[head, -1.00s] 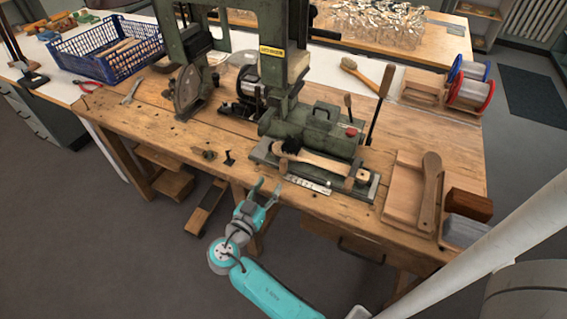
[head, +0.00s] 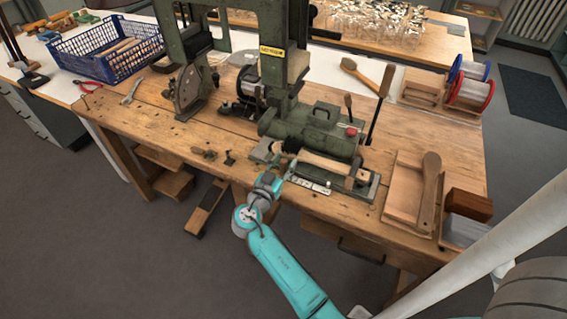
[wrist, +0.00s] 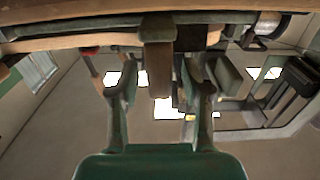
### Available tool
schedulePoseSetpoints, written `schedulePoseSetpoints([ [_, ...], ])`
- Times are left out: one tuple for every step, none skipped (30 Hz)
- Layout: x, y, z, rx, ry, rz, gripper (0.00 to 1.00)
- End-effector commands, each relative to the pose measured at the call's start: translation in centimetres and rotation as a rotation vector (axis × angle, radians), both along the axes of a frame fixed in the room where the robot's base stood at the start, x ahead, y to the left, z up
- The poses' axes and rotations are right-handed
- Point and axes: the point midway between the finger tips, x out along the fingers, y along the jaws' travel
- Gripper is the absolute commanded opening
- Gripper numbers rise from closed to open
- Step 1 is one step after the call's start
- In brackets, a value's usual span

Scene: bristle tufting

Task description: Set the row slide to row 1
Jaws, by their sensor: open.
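The green tufting machine (head: 310,130) stands on the wooden bench. A wooden brush body (head: 328,164) with dark bristles at its left end lies across its front slide. A pale marked strip (head: 312,185) runs along the front edge; its row marks are too small to read. My gripper (head: 287,166) is at the left end of this strip, close to the front of the slide; contact cannot be told. In the wrist view my gripper (wrist: 158,85) has its fingers apart, with a brown upright piece (wrist: 158,68) showing between or beyond them.
Tall levers (head: 379,102) rise at the machine's right. A wooden tray (head: 402,190) and dark block (head: 469,204) are on the right of the bench. A blue basket (head: 105,47) is at the back left. The bench's front left is mostly clear.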

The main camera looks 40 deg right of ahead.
Motion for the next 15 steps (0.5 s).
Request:
schedulePoseSetpoints([
  [0.01, 0.01, 0.0, 0.0, 0.0, 0.0, 0.48],
  [0.0, 0.02, 0.0, 0.0, 0.0, 0.0, 0.48],
  [0.0, 0.02, 0.0, 0.0, 0.0, 0.0, 0.48],
  [-0.01, 0.03, 0.0, 0.0, 0.0, 0.0, 0.4],
  [-0.01, 0.03, 0.0, 0.0, 0.0, 0.0, 0.33],
  [-0.01, 0.03, 0.0, 0.0, 0.0, 0.0, 0.23],
  [-0.01, 0.03, 0.0, 0.0, 0.0, 0.0, 0.15],
  [-0.01, 0.04, 0.0, 0.0, 0.0, 0.0, 0.08],
  [-0.01, 0.04, 0.0, 0.0, 0.0, 0.0, 0.0],
  [-0.01, 0.04, 0.0, 0.0, 0.0, 0.0, 0.0],
  [-0.01, 0.04, 0.0, 0.0, 0.0, 0.0, 0.0],
  [-0.01, 0.04, 0.0, 0.0, 0.0, 0.0, 0.0],
  [-0.01, 0.04, 0.0, 0.0, 0.0, 0.0, 0.0],
  [-0.02, 0.03, 0.0, 0.0, 0.0, 0.0, 0.0],
  [0.01, 0.04, 0.0, 0.0, 0.0, 0.0, 0.0],
])
